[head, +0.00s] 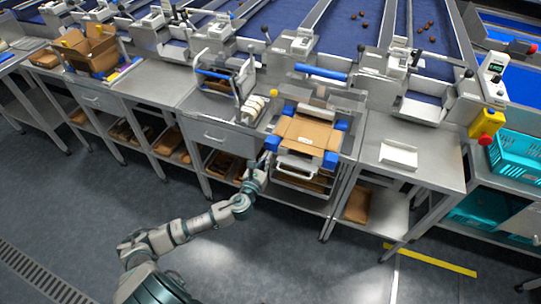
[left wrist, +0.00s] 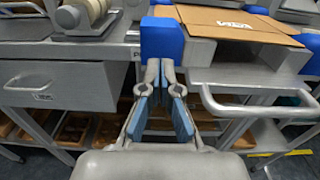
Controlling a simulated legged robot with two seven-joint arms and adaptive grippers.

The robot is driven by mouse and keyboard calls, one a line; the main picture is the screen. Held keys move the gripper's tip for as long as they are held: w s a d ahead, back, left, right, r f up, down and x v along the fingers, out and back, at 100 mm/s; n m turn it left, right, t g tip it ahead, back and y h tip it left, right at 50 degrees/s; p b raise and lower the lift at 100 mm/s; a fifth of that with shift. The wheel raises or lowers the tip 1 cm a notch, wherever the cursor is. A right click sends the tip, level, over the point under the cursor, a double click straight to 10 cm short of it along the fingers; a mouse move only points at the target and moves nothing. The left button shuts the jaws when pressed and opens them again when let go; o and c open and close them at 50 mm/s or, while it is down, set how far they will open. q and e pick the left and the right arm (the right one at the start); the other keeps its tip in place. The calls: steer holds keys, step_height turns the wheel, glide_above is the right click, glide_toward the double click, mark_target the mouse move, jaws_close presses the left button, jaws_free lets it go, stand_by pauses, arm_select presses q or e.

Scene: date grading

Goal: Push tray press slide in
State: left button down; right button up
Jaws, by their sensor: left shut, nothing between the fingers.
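The tray press (head: 318,98) stands on the steel bench with its slide (head: 297,161) out toward me. A flat brown carton (head: 308,130) sits on the slide between blue corner blocks, and it also shows in the left wrist view (left wrist: 225,18). My left gripper (head: 265,159) is shut and empty, just below the front left blue block (head: 272,143). In the left wrist view the fingertips (left wrist: 160,68) are right before that blue block (left wrist: 162,40); I cannot tell whether they touch it. The slide's handle (left wrist: 255,108) is to their right. My right gripper is not in view.
A drawer unit (head: 220,136) is left of the press, with tape rolls (head: 254,106) on the bench above. A white tray (head: 398,154) lies on the bench to the right. Shelves below hold brown cartons. The floor in front is clear.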

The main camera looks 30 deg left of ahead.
mark_target(276, 150)
arm_select(q)
steer(key=shift+w, duration=0.75)
steer(key=shift+w+d+r, duration=0.1)
steer(key=shift+d+r, duration=0.15)
steer(key=shift+d, duration=0.4)
steer(key=shift+d+r, duration=0.2)
steer(key=shift+d, duration=0.4)
steer(key=shift+d+r, duration=0.1)
steer(key=shift+d, duration=0.2)
steer(key=shift+a, duration=0.15)
steer(key=shift+w+a, duration=0.5)
steer(key=shift+a, duration=0.3)
steer(key=x, duration=0.4)
steer(key=d+x, duration=0.1)
steer(key=x, duration=0.2)
steer(key=shift+w+p, duration=0.15)
steer(key=shift+p, duration=0.15)
steer(key=shift+w+a, duration=0.2)
steer(key=shift+w, duration=0.2)
steer(key=shift+a, duration=0.15)
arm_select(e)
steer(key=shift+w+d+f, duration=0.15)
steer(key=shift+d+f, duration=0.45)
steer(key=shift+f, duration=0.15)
arm_select(q)
steer(key=shift+s+f, duration=0.1)
steer(key=shift+f, duration=0.2)
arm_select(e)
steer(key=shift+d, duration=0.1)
